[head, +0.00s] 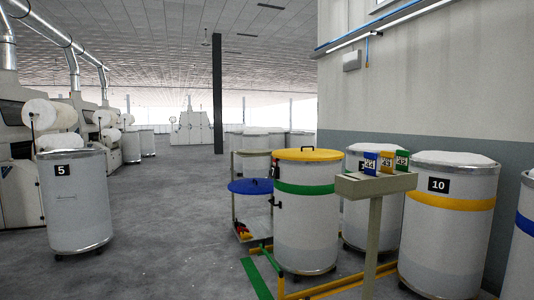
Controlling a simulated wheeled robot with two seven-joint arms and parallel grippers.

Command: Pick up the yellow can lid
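The yellow can lid (325,155) lies flat on top of a tall white can (306,235) with a green band, right of the middle in the head view. A small dark handle shows on top of the lid. Neither of my grippers is in view.
A blue lid (250,187) lies lower, on a trolley left of the banded can. A beige stand (375,185) with blue, yellow and green number cards is close on the right. Can 10 (447,235) stands by the wall. Yellow floor rails (325,288) run in front. Grey floor is open to the left, towards can 5 (78,205).

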